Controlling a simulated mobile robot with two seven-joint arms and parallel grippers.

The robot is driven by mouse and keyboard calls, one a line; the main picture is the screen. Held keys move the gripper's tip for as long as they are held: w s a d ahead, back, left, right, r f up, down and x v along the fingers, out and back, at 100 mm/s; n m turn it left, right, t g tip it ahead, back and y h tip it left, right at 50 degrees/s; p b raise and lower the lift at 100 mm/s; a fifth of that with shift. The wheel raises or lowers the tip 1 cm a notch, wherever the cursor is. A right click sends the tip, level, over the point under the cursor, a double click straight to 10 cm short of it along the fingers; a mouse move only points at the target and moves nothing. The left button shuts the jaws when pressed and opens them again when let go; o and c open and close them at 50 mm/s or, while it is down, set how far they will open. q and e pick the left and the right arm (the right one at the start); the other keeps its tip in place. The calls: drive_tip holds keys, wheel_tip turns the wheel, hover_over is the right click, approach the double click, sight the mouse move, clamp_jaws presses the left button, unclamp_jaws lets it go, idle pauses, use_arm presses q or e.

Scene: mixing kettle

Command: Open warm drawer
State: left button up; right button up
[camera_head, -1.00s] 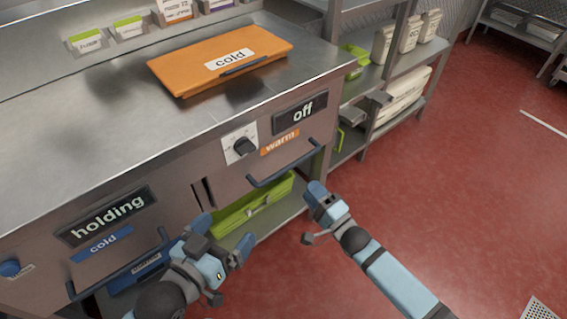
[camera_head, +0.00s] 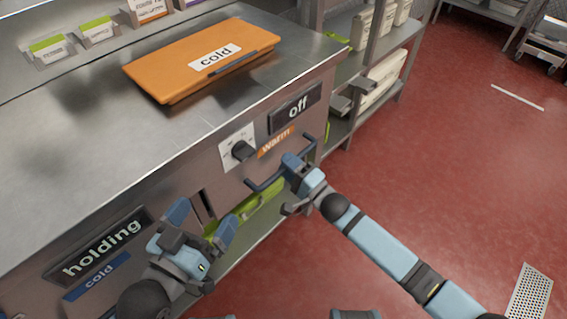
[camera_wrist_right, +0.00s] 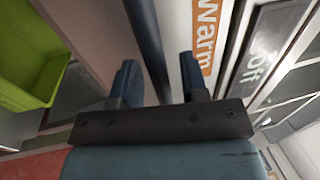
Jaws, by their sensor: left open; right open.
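The warm drawer front carries an orange "warm" label (camera_head: 275,143) and a dark bar handle (camera_head: 264,184) below it. The label also shows in the right wrist view (camera_wrist_right: 207,36). My right gripper (camera_head: 294,168) is open at the handle. In the right wrist view the dark handle bar (camera_wrist_right: 146,45) runs between the two blue fingers of this gripper (camera_wrist_right: 158,82); contact cannot be told. My left gripper (camera_head: 204,222) is open and empty in front of the cabinet, near the "holding" sign (camera_head: 101,246). The drawer looks shut.
A knob (camera_head: 242,151) and an "off" display (camera_head: 295,107) sit above the handle. A green bin (camera_wrist_right: 32,55) is below.

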use_arm(q)
drive_tip(key=shift+r, duration=0.1)
drive_tip(key=shift+d+f, duration=0.1)
drive_tip(key=shift+f, duration=0.1)
use_arm(e)
clamp_jaws()
drive_tip(key=shift+s+d, duration=0.1)
